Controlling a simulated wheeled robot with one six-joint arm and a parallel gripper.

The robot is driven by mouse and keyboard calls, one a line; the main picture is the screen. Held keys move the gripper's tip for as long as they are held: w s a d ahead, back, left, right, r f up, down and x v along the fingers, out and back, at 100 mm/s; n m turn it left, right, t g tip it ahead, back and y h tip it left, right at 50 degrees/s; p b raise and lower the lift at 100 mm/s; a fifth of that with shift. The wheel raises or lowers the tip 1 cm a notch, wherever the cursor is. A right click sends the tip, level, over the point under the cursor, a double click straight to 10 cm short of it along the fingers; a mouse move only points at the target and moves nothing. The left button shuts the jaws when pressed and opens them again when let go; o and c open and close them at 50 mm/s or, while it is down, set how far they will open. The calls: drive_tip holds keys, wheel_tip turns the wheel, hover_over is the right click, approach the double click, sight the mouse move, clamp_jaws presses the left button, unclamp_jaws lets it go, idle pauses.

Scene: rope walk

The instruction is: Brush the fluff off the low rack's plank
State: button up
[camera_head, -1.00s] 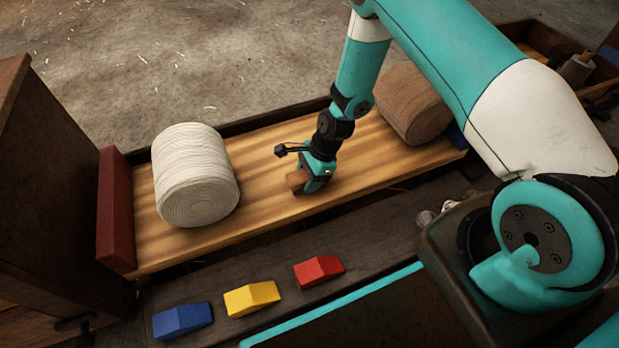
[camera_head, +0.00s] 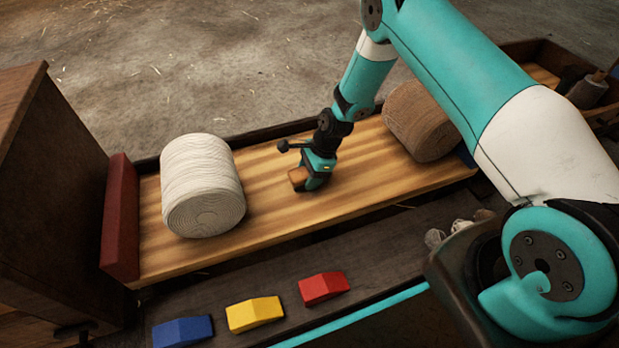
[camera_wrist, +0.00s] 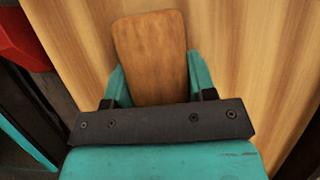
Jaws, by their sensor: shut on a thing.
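The low rack's plank (camera_head: 260,218) is pale striped wood and lies lengthwise across the head view. My gripper (camera_head: 308,180) is low over its middle, between a white rope coil (camera_head: 203,190) and a brown coil (camera_head: 420,122). It is shut on a brown wooden piece, seemingly the brush's handle (camera_head: 299,178). In the wrist view the brown piece (camera_wrist: 150,55) stands between my teal fingers (camera_wrist: 153,80), with the plank (camera_wrist: 235,60) behind. Its bristles are hidden, and I cannot tell whether it touches the plank. I make out no fluff on the plank's visible parts.
A dark red end board (camera_head: 121,218) and a dark wooden cabinet (camera_head: 50,190) close the left end. Blue (camera_head: 182,330), yellow (camera_head: 255,314) and red (camera_head: 323,288) blocks lie on the dark ledge in front. Open floor (camera_head: 200,70) is behind.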

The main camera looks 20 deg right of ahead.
sight(319, 202)
drive_tip(key=shift+s+d, duration=0.1)
drive_tip(key=shift+d, duration=0.55)
drive_tip(key=shift+s+r+p, duration=0.15)
drive_tip(key=shift+s+p, duration=1)
drive_tip(key=shift+p, duration=0.1)
drive_tip(key=shift+s+f+p, duration=0.2)
drive_tip(key=shift+s+p, duration=1.25)
drive_tip(key=shift+s, duration=0.9)
drive_tip(key=shift+w+r+b, duration=0.15)
drive_tip(key=shift+w+b, duration=0.3)
drive_tip(key=shift+w, duration=1.45)
drive_tip(key=shift+w+f+b, duration=0.2)
drive_tip(key=shift+w+b, duration=0.5)
drive_tip(key=shift+w, duration=0.6)
drive_tip(key=shift+w+r, duration=0.1)
drive_tip(key=shift+w, duration=0.3)
drive_tip(key=shift+r, duration=0.1)
wheel_tip(319, 202, up, 6)
drive_tip(key=p, duration=0.5)
